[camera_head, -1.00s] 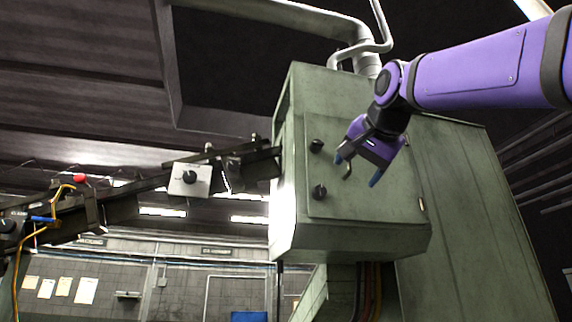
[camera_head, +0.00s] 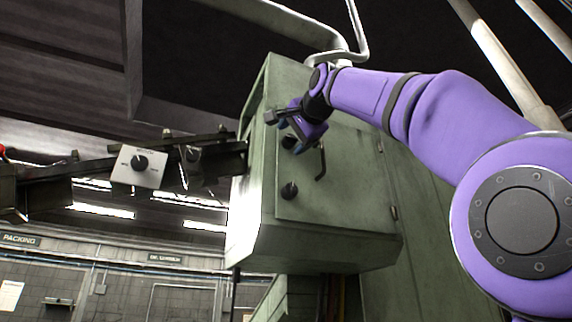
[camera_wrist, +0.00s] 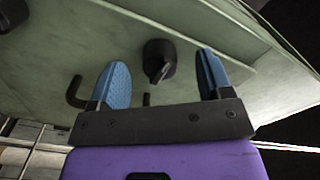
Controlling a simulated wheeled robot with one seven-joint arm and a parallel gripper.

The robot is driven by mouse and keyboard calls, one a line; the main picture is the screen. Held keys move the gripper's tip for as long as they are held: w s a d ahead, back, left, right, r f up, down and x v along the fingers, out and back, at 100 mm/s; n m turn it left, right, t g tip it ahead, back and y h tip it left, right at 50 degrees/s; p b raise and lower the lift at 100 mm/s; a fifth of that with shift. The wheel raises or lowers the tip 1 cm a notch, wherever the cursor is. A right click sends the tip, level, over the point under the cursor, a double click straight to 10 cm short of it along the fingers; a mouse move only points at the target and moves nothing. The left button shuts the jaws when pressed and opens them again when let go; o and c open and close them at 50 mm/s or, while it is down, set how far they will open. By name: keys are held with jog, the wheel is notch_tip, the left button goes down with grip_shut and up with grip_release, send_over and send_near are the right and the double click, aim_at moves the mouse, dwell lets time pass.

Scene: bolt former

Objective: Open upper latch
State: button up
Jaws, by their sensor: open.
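The upper latch (camera_head: 289,141) is a black knob on the door of a green cabinet (camera_head: 345,190). In the head view, my gripper (camera_head: 294,136) is at the upper latch and partly overlaps it. In the wrist view, a black knob (camera_wrist: 160,55), which looks to be the upper latch, sits between and beyond the two blue fingers of my open gripper (camera_wrist: 162,78). I see no finger clearly touching it. The lower latch (camera_head: 289,190), a similar black knob, is below on the same door. The door looks shut.
A dark bent handle (camera_head: 321,160) is on the door right of the latches and shows near the left finger in the wrist view (camera_wrist: 75,93). A black rail with a white knob box (camera_head: 139,166) stands left of the cabinet. Pipes rise above it.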

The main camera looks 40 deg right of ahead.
jog(key=shift+w+n, duration=0.4)
jog(key=shift+n, duration=0.1)
jog(key=shift+s+n, duration=0.2)
jog(key=shift+n, duration=1.6)
jog(key=n, duration=0.6)
jog(key=shift+c, duration=0.2)
